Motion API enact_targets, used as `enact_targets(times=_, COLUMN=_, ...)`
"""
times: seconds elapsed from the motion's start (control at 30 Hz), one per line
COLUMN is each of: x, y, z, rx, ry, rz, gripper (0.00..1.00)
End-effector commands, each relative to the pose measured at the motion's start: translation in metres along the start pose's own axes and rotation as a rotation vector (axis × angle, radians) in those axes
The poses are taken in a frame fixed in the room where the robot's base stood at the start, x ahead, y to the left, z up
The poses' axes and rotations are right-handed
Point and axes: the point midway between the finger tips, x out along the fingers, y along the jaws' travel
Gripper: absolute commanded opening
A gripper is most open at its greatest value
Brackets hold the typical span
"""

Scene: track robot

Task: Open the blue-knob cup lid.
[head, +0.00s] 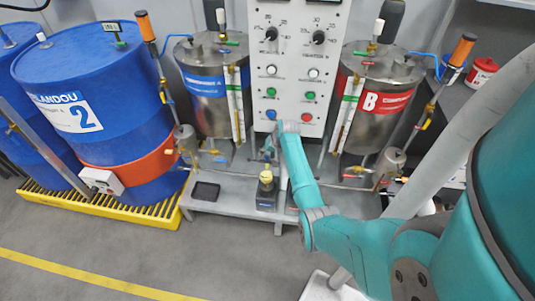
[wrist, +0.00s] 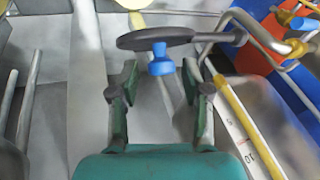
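In the wrist view a blue knob (wrist: 161,60) sticks out from a flat dark grey disc (wrist: 155,38), which looks like the cup lid seen nearly edge-on. My gripper (wrist: 160,80) is open and empty, with one finger on either side of the knob's line. The knob shows between and just beyond the fingertips, with a gap on both sides. Whether its depth lies within the fingers I cannot tell. In the head view my gripper (head: 269,150) is small, in front of the lower control panel, and its fingers are unclear. The lid cannot be made out there.
A control panel (head: 296,55) stands between a blue-labelled tank (head: 207,88) and a red-labelled tank (head: 375,100). A blue barrel (head: 85,85) stands at left. In the wrist view a yellow bar (wrist: 232,100) and a bent metal pipe (wrist: 258,32) run close on the right.

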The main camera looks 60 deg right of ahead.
Motion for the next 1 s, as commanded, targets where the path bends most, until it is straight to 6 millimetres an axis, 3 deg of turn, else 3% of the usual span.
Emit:
enact_targets(times=0.37, x=-0.009, y=0.000, z=-0.001, rx=0.000, ry=0.003, rz=0.000, gripper=0.48)
enact_targets(times=0.8, x=-0.086, y=0.000, z=-0.001, rx=0.000, ry=0.003, rz=0.000, gripper=0.48)
enact_targets(times=1.0, x=-0.111, y=0.000, z=0.000, rx=0.000, ry=0.001, rz=0.000, gripper=0.48)
